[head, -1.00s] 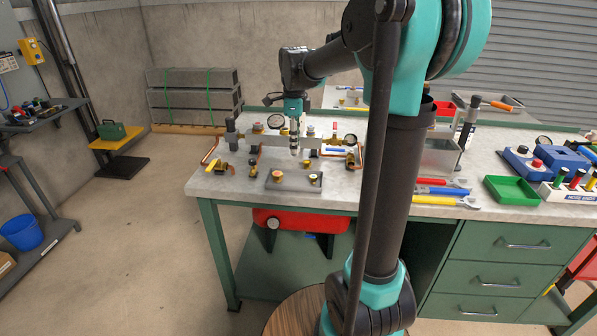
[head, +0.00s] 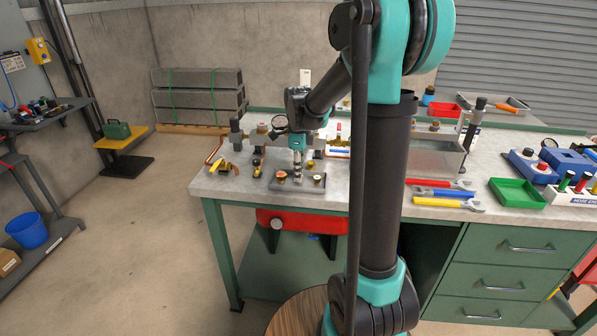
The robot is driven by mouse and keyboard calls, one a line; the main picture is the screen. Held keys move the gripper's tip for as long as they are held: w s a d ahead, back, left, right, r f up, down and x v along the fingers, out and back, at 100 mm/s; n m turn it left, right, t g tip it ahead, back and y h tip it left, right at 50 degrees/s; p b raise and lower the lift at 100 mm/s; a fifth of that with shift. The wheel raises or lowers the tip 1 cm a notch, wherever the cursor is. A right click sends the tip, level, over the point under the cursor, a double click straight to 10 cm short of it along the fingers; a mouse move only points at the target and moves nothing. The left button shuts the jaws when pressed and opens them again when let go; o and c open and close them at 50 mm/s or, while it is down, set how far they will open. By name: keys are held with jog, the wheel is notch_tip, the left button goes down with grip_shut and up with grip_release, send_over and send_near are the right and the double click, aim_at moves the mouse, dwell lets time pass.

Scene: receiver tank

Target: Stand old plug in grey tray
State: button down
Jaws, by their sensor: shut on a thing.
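The grey tray (head: 308,187) is a low, flat plate near the front edge of the bench, left of my arm's column. Two brass-coloured plugs stand on it, one at its left (head: 281,177) and one at its right (head: 318,180). My gripper (head: 297,173) points down over the middle of the tray, between them. It is shut on a small piece, seemingly the old plug (head: 297,179), which shows just below the fingertips at the tray's surface. The piece is tiny and partly hidden by the fingers. I cannot tell whether it touches the tray.
A pipe manifold with valves and gauges (head: 262,143) stands behind the tray. Loose brass fittings (head: 229,168) lie left of it. Right of my column are a grey metal bin (head: 437,157), coloured wrenches (head: 442,193) and a green tray (head: 517,193).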

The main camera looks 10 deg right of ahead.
jog(key=c, duration=1.3)
grip_release()
jog(key=shift+f, duration=0.1)
notch_tip(320, 180, up, 12)
jog(key=s+d+f+n+t, duration=0.1)
jog(key=s+f+n, duration=0.5)
jog(key=s+n, duration=0.1)
jog(key=s+d+f+n+t, duration=0.1)
jog(key=s+d+f+n, duration=0.1)
jog(key=s+f+n, duration=0.4)
jog(key=s+d+f+n+t, duration=0.2)
jog(key=s+f+n, duration=0.5)
jog(key=s+n, duration=0.1)
jog(key=shift+s+n, duration=0.3)
jog(key=shift+s, duration=0.35)
